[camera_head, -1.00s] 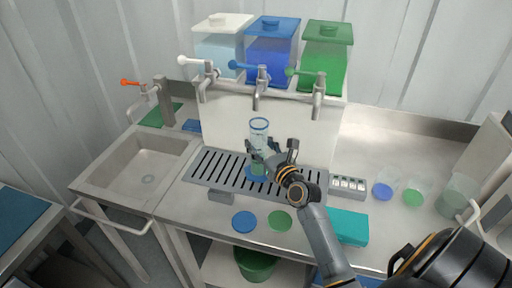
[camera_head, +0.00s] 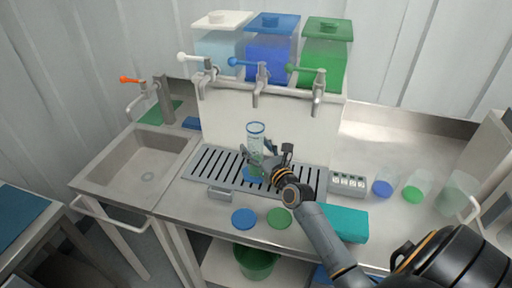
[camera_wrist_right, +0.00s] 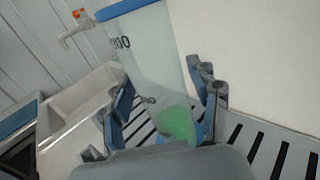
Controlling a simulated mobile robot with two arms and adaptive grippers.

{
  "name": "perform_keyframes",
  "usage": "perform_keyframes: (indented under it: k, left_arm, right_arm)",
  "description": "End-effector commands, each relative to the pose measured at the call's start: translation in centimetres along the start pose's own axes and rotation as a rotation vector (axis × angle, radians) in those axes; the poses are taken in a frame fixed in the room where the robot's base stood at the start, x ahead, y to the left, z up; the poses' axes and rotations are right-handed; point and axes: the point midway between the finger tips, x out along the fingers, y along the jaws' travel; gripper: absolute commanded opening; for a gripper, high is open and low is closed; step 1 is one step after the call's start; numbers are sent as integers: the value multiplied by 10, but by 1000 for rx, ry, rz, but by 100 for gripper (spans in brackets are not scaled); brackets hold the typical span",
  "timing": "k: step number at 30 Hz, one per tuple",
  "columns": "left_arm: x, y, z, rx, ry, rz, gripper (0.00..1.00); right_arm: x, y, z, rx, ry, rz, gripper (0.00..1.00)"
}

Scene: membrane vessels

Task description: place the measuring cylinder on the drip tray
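The measuring cylinder (camera_head: 255,132) is clear with a blue rim and stands upright, its blue foot on the slotted drip tray (camera_head: 203,163). In the right wrist view the cylinder (camera_wrist_right: 152,60) shows printed marks and green at its bottom. My right gripper (camera_head: 267,153) is at the cylinder's lower part. Its fingers (camera_wrist_right: 165,100) lie on either side of the cylinder, spread wider than it, with narrow gaps showing. The cylinder's lower part is partly hidden by the gripper. My left gripper is not in view.
Three taps hang above the tray, below white, blue (camera_head: 272,52) and green containers. A sink (camera_head: 140,160) is at left. A blue disc (camera_head: 244,218) and green disc (camera_head: 280,218) lie in front. A teal box (camera_head: 343,224) and several cups (camera_head: 417,185) are at right.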

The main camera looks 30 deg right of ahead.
Motion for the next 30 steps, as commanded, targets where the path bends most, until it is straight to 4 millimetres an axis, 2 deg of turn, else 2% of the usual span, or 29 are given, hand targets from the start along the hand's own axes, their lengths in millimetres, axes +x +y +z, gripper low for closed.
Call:
perform_keyframes:
  k: [12, 17, 24, 30]
  left_arm:
    - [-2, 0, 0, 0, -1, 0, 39]
    - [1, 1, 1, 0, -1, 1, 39]
    - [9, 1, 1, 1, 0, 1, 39]
    - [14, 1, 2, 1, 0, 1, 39]
  right_arm:
    - [-4, 0, 2, 1, 1, 0, 68]
    - [-31, 0, 1, 2, 2, 0, 68]
    - [-84, 0, 0, 0, 2, 0, 68]
    - [-112, 0, 1, 0, 1, 0, 68]
